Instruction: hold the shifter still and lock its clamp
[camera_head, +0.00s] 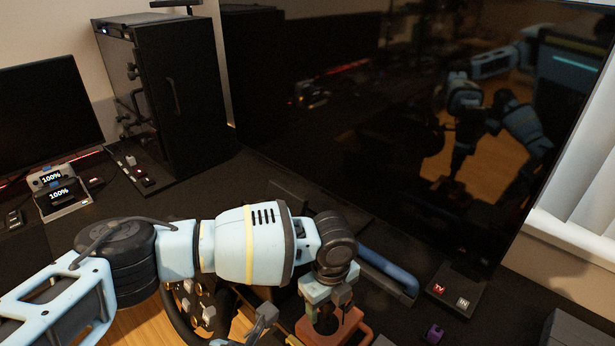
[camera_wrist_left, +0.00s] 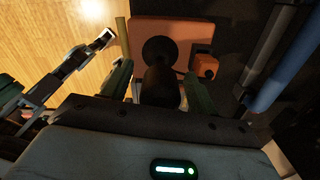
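The shifter has an orange-red base (camera_head: 335,330) at the bottom of the head view, partly hidden by my left wrist. In the left wrist view its orange plate (camera_wrist_left: 185,32) and round dark boot show, with a black knob (camera_wrist_left: 161,90) nearer the camera. My left gripper (camera_head: 328,294) points down over the shifter. In the wrist view its greenish fingers (camera_wrist_left: 160,92) stand on either side of the knob, with a dark gap visible by the left finger. A small orange block (camera_wrist_left: 205,67) sits beside the plate; I cannot tell whether it is the clamp.
A steering wheel (camera_head: 188,310) with buttons is partly hidden under my left arm. A large dark screen (camera_head: 400,120) stands behind. A blue cylinder (camera_head: 388,270) lies right of the shifter, and a small purple object (camera_head: 433,333) is farther right.

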